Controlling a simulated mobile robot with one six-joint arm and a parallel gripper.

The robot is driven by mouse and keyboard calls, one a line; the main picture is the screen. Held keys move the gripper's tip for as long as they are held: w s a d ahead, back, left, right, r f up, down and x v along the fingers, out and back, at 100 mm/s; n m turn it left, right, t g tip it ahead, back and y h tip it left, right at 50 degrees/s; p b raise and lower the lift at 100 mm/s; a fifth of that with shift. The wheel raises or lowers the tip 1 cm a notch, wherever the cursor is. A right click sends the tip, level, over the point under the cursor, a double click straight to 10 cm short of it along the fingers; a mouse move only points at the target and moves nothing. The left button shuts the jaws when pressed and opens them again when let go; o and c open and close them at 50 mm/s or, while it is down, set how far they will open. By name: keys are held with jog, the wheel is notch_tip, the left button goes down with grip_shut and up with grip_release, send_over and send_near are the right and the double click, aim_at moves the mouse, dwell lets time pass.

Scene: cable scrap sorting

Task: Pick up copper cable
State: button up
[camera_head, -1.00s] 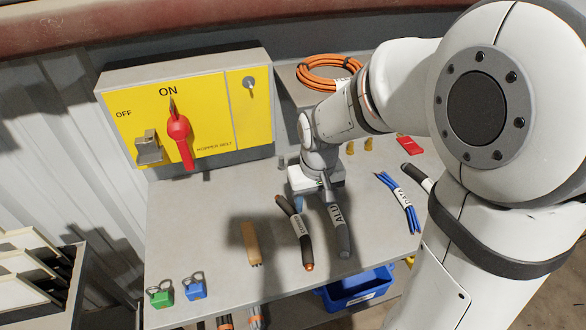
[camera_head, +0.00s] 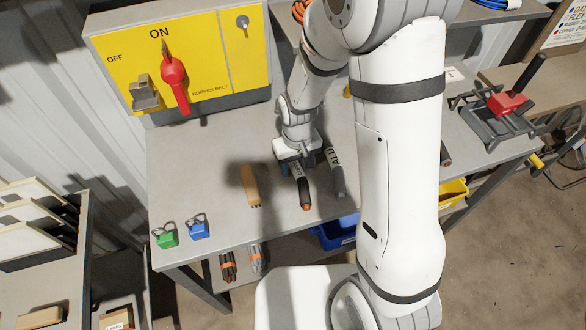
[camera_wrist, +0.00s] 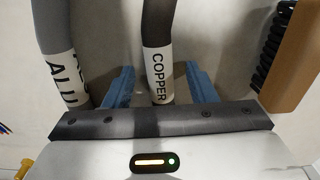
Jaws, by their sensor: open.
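The copper cable (camera_head: 305,194) is a short dark piece with an orange-copper end, lying on the grey bench. In the wrist view the copper cable (camera_wrist: 159,70) shows its white COPPER label between two blue fingers. My gripper (camera_head: 297,168) is low over the cable's back end, and in the wrist view my gripper (camera_wrist: 160,88) is open with one finger on each side of the cable, apart from it. The ALU cable (camera_head: 337,178) lies just to the right in the head view; in the wrist view the ALU cable (camera_wrist: 61,60) is at the left, outside the fingers.
A wooden-handled brush (camera_head: 250,184) lies left of the cable; it also shows in the wrist view (camera_wrist: 292,55). Green (camera_head: 166,240) and blue (camera_head: 200,231) padlocks sit at the front left. The yellow switch panel (camera_head: 205,60) stands behind. A blue bin (camera_head: 338,232) is below the bench edge.

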jog(key=shift+c, duration=0.5)
grip_shut()
